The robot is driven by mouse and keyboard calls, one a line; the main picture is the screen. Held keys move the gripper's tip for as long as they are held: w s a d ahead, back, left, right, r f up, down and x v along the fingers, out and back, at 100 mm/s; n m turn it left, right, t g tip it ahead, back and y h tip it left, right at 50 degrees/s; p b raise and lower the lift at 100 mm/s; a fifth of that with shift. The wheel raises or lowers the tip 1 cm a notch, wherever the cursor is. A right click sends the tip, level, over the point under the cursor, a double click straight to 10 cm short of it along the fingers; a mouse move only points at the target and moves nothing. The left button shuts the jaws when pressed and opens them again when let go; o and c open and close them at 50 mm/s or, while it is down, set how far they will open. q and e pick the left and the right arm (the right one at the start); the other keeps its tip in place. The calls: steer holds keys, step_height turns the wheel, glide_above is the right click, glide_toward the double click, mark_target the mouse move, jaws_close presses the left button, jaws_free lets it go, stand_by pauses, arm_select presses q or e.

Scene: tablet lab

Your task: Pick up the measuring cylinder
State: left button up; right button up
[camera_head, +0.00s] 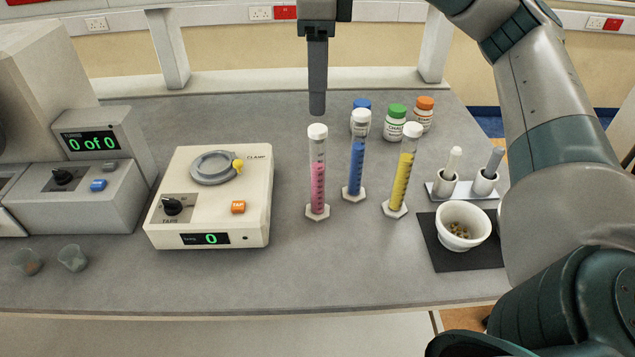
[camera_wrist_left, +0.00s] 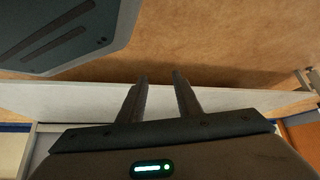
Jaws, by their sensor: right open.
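Three measuring cylinders with white caps and hexagonal bases stand upright on the grey bench: one with pink liquid (camera_head: 317,175), one with blue (camera_head: 355,168) and one with yellow (camera_head: 403,172). My right gripper (camera_head: 317,108) points straight down, seen edge-on, above and apparently behind the pink cylinder's cap. It is open, holds nothing and appears clear of the cap. My left gripper (camera_wrist_left: 159,78) shows only in the left wrist view, its two fingers apart with nothing between them. No cylinder shows in that view.
Capped bottles, including a green-capped one (camera_head: 395,124), stand close behind. Right are two pestles in a white rack (camera_head: 463,199) and a mortar (camera_head: 463,224) on a dark mat, close to my right arm.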

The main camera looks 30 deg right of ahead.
glide_above(318, 167)
steer(key=w+d, duration=0.1)
step_height(318, 167, down, 4)
steer(key=shift+w+f+p, duration=0.1)
steer(key=shift+w+p, duration=0.05)
steer(key=shift+p, duration=0.2)
step_height(318, 167, down, 8)
steer(key=shift+r+p, duration=0.2)
steer(key=shift+p, duration=0.6)
arm_select(q)
steer(key=s+a+f+g, duration=0.2)
steer(key=s+a+f, duration=0.1)
steer(key=s, duration=0.4)
steer(key=shift+s+a+y, duration=0.25)
steer(key=shift+y, duration=0.15)
steer(key=shift+d, duration=0.1)
arm_select(e)
steer(key=shift+f, duration=0.2)
step_height(318, 167, down, 4)
steer(key=shift+a+f+p, duration=0.1)
steer(key=shift+p, duration=1.05)
arm_select(q)
steer(key=s+a+f+g, duration=0.1)
steer(key=s+a+g, duration=0.1)
steer(key=s, duration=0.5)
steer(key=shift+s+a+y, duration=0.3)
steer(key=shift+s+a, duration=0.05)
steer(key=shift+a, duration=0.15)
arm_select(e)
steer(key=shift+f, duration=0.3)
